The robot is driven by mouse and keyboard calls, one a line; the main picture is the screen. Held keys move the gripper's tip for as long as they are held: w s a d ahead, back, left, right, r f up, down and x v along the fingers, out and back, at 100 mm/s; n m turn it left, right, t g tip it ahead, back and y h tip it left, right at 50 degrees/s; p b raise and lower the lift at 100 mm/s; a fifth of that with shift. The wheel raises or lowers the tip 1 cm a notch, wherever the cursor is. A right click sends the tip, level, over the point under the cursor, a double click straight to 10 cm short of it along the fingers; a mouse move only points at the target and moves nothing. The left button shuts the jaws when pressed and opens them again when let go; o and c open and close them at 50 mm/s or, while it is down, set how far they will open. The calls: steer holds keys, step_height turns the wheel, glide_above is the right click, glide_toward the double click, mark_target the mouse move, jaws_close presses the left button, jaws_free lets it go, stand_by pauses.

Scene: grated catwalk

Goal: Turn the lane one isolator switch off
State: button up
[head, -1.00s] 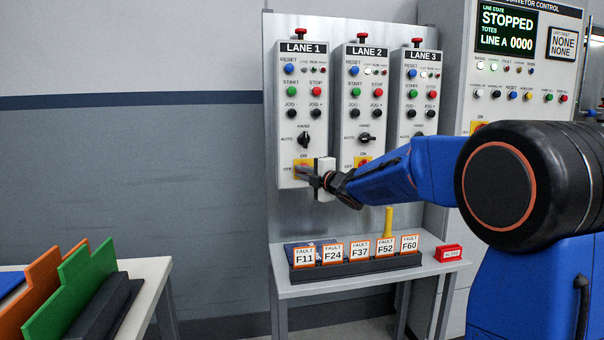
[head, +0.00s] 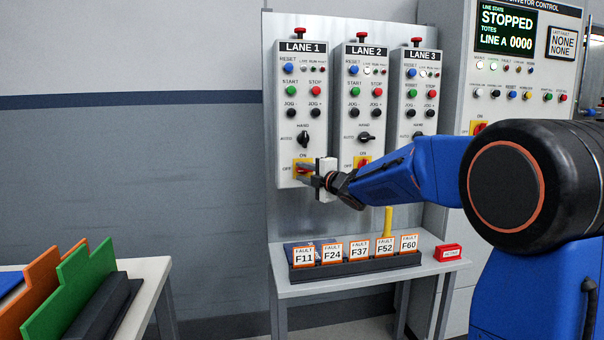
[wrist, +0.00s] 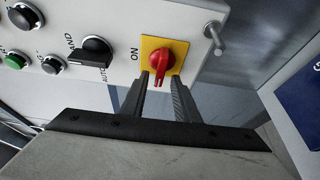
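The lane 1 isolator is a red rotary handle on a yellow plate (head: 297,168), low on the LANE 1 box (head: 287,150). In the wrist view, the red handle (wrist: 160,67) lies crosswise to the ON side, with its grip end pointing down in the picture. In the head view it looks roughly level, towards the OFF mark, but the fingers partly cover it. My gripper (head: 308,176) is at the plate from the right. In the wrist view my gripper (wrist: 160,82) is open, with a finger either side of the handle's end and visible gaps.
The LANE 2 box (head: 345,130) and LANE 3 box (head: 400,120) stand close on the right. A metal pin (wrist: 214,38) sticks out beside the plate. Below is a table with a dark rack (head: 350,268) of fault cards. Space left of the panel is clear.

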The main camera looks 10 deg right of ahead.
steer(key=v, duration=1.6)
steer(key=shift+s, duration=0.3)
steer(key=shift+d+r, duration=0.1)
steer(key=shift+d, duration=0.05)
steer(key=s+d+f+m+g+h, duration=0.2)
steer(key=s+d+f+m+h, duration=0.3)
steer(key=s+m, duration=0.35)
steer(key=s+d+f+m+g+h, duration=0.3)
steer(key=s+f+m+h, duration=0.2)
steer(key=s+f+m, duration=0.4)
steer(key=s+a+f+m+g+y, duration=0.1)
steer(key=s+a+f+g, duration=0.1)
steer(key=s+f, duration=0.2)
steer(key=s+a+f+m+g+y, duration=0.1)
steer(key=s+f, duration=0.3)
steer(key=s, duration=0.7)
steer(key=s+a+f+m+g+y, duration=0.1)
steer(key=s+a+f+m+g, duration=0.2)
steer(key=s, duration=0.5)
steer(key=shift+a+f+g, duration=0.3)
steer(key=shift+f+g, duration=0.1)
steer(key=shift+f, duration=0.2)
